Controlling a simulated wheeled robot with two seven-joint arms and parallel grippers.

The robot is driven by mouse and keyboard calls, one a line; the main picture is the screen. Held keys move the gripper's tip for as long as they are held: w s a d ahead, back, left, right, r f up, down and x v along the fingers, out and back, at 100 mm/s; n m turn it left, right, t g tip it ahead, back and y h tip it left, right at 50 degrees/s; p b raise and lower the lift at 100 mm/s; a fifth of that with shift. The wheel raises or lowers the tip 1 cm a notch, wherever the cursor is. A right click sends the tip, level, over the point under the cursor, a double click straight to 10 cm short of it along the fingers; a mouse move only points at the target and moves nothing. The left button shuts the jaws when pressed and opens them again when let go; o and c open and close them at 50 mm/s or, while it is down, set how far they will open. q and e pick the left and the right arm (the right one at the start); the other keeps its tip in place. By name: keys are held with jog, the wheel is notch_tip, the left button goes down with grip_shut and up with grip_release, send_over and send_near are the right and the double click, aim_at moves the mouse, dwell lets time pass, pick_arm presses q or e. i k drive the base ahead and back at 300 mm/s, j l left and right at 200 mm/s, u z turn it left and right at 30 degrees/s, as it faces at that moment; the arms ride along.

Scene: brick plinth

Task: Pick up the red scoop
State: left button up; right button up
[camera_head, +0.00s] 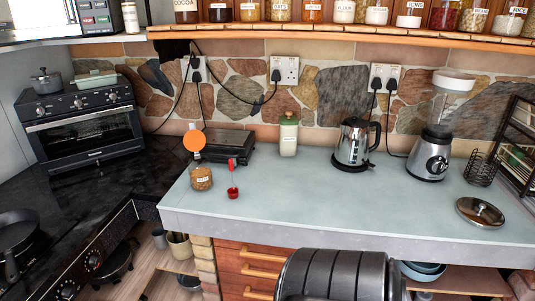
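The red scoop (234,193) is on the pale counter, left of the middle of the head view. It has a red cup low down, a pale thin shaft, and a red end (232,163) at the top. It appears upright just right of a small labelled jar. Neither of my grippers is in view, and nothing is seen touching the scoop.
The jar (202,178) stands close left of the scoop, with an orange disc (193,141) behind it. A kettle (352,145), blender (433,153) and steel lid (480,212) stand to the right. The counter's front edge (300,228) and middle are clear.

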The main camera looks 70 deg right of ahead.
aim_at(232, 192)
jog(key=z, duration=1.9)
